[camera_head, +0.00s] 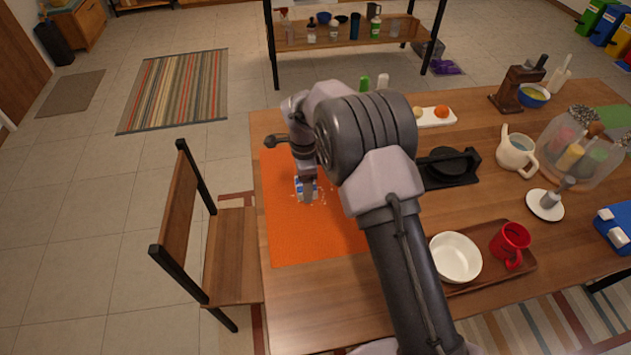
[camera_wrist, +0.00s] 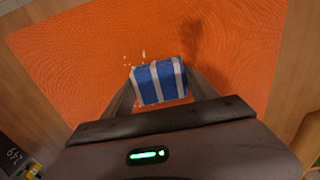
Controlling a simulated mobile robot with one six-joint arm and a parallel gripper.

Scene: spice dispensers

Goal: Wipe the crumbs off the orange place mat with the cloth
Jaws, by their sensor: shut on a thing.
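The orange place mat (camera_head: 290,236) lies flat on the left end of the wooden table. My gripper (camera_head: 306,188) points down over the mat, shut on a folded blue cloth with pale stripes (camera_wrist: 158,82). In the head view the cloth (camera_head: 300,184) shows just below the fingers, at or near the mat surface; I cannot tell whether it touches. Pale crumbs (camera_head: 322,197) lie on the mat around the cloth. In the wrist view crumbs (camera_wrist: 143,54) lie just beyond and left of the cloth. My arm hides the mat's right part.
A tray (camera_head: 525,262) with a white bowl (camera_head: 456,258) and a red mug (camera_head: 510,244) stands to the right of my arm. A chair (camera_head: 230,255) stands at the left edge.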

